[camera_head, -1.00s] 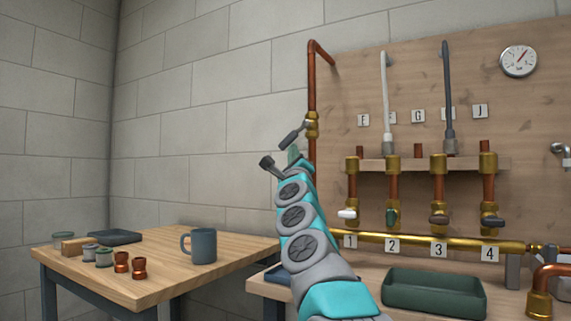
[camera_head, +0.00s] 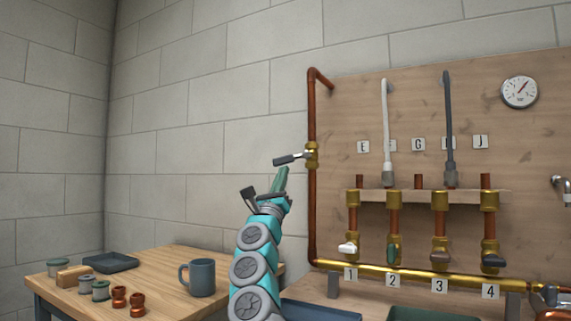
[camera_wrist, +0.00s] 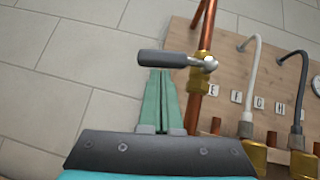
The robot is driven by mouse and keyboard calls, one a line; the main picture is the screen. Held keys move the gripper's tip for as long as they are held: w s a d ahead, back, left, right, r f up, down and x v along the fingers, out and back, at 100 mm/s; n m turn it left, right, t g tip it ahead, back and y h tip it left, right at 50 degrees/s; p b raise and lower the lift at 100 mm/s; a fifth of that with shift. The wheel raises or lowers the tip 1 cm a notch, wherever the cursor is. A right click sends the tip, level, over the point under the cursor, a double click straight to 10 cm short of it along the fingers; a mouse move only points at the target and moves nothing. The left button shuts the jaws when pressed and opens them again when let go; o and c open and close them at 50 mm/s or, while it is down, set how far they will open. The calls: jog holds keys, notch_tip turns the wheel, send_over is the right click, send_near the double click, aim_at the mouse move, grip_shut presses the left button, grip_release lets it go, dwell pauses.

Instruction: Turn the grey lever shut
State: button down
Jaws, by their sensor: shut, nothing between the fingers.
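The grey lever (camera_head: 287,160) sits on a brass valve (camera_head: 312,155) on the upright copper pipe (camera_head: 312,210) left of the board. It points left, nearly level, across the pipe. In the wrist view the lever (camera_wrist: 165,58) lies crosswise just beyond my fingertips, with its silver pivot at the brass valve (camera_wrist: 204,80). My gripper (camera_head: 284,169) is below the lever, its green fingers pointing up. In the wrist view my gripper's fingers (camera_wrist: 160,73) are together and empty. The tips meet the lever's lower edge in the picture; I cannot tell whether they touch it.
The board carries several numbered valves with small levers, including a dark one (camera_head: 493,260) above label 4. White (camera_head: 387,130) and dark grey (camera_head: 449,130) hoses rise above the shelf. A wooden table (camera_head: 160,290) with a mug (camera_head: 198,277) stands lower left. Bare wall lies left of the lever.

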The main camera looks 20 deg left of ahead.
jog(key=shift+a+r+m+h+p, duration=0.3)
jog(key=shift+r+m+h+p, duration=0.15)
jog(key=shift+m+h+p, duration=0.65)
jog(key=shift+p, duration=0.3)
jog(key=shift+a+r+p, duration=0.1)
jog(key=shift+a+p, duration=0.1)
jog(key=shift+p, duration=0.15)
jog(key=s+f+b, duration=0.6)
jog(key=s+f, duration=0.1)
jog(key=f, duration=0.4)
jog(key=shift+a, duration=0.15)
